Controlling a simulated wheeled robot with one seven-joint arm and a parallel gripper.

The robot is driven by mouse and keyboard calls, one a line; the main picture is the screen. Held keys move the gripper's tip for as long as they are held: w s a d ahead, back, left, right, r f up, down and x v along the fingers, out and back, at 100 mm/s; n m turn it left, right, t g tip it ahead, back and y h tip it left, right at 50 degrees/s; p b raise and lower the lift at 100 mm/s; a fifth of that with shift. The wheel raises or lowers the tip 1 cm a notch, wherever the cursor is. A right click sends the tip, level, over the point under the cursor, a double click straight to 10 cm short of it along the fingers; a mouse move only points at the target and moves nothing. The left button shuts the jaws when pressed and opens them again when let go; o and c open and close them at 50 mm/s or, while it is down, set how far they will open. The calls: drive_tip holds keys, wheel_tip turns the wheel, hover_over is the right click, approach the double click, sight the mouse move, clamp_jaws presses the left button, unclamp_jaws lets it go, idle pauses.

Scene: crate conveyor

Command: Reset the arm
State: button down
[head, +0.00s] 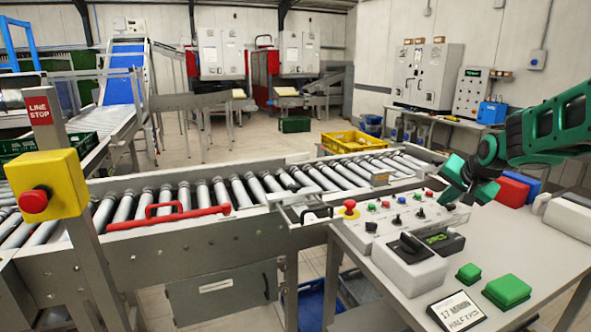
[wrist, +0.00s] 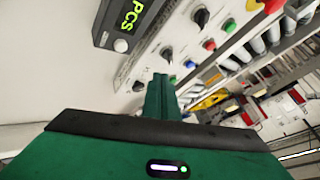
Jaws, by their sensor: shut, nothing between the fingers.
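My arm is green and black and enters the head view from the right. My gripper (head: 456,196) is above the table, close to the right end of the control panel (head: 376,232). In the wrist view my gripper (wrist: 160,82) shows its green fingers together, with nothing between them. The fingertips point toward the panel's row of knobs and coloured buttons. I cannot tell whether they touch the panel.
A small display box (head: 440,241) and a grey switch box (head: 408,262) stand on the table (head: 480,235), with green blocks (head: 507,291) nearer me. Red box (head: 511,192) lies at right. The roller conveyor (head: 245,190) has a red handle (head: 168,217). A yellow line-stop box (head: 47,184) stands left.

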drive_tip(key=s+f+n+g, duration=0.1)
drive_tip(key=s+f+g, duration=0.1)
drive_tip(key=s, duration=1.2)
drive_tip(key=s+f+g, duration=0.3)
drive_tip(key=s, duration=1.1)
drive_tip(key=s+f+n+g, duration=0.1)
drive_tip(key=s+f+g, duration=0.1)
drive_tip(key=s, duration=1.3)
drive_tip(key=shift+f+n+g+y, duration=0.2)
drive_tip(key=shift+n+g+y, duration=0.1)
drive_tip(key=shift+g, duration=0.4)
drive_tip(key=shift+a, duration=0.1)
